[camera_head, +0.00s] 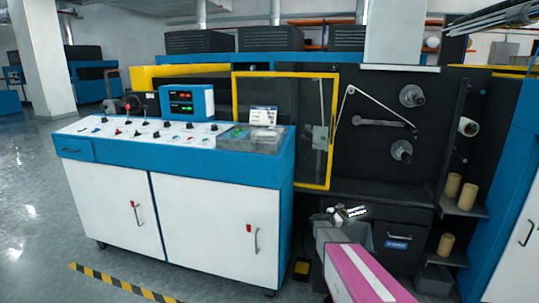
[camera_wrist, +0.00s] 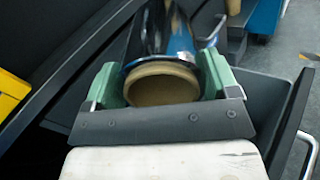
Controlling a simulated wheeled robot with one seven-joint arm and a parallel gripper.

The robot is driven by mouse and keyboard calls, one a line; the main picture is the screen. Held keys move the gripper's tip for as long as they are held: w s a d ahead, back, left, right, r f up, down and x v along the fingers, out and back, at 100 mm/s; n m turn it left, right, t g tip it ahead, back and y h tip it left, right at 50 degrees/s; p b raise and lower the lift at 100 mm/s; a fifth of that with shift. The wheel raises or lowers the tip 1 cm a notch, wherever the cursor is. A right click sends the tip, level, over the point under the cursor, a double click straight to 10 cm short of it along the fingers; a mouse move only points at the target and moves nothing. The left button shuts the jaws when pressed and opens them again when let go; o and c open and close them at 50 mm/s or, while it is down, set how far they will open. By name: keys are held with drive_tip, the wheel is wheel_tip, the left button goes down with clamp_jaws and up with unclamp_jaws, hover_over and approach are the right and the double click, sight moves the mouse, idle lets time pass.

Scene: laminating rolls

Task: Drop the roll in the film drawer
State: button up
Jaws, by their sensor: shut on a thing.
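My gripper (camera_head: 343,217) is low in front of the black machine in the head view. In the wrist view its green-padded fingers (camera_wrist: 162,72) are shut on the roll (camera_wrist: 162,88), one on each side. The roll shows a tan cardboard core end with a dark, shiny bluish body behind it. The film drawer (camera_head: 402,240) is dark with a blue label and a handle, just right of my gripper in the head view. A grey open drawer wall (camera_wrist: 270,97) shows beside and below the roll in the wrist view. The drawer's floor is mostly hidden by my gripper.
A shelf unit with tan cores (camera_head: 453,186) stands right of the drawer. A blue-and-white control cabinet (camera_head: 180,210) stands to the left. A yellow-framed door (camera_head: 285,130) is behind. The floor at front left is clear apart from a striped tape line (camera_head: 125,284).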

drive_tip(key=shift+f, duration=2.2)
drive_tip(key=o, duration=1)
drive_tip(key=v, duration=1)
drive_tip(key=shift+s+a, duration=0.15)
drive_tip(key=shift+a, duration=0.25)
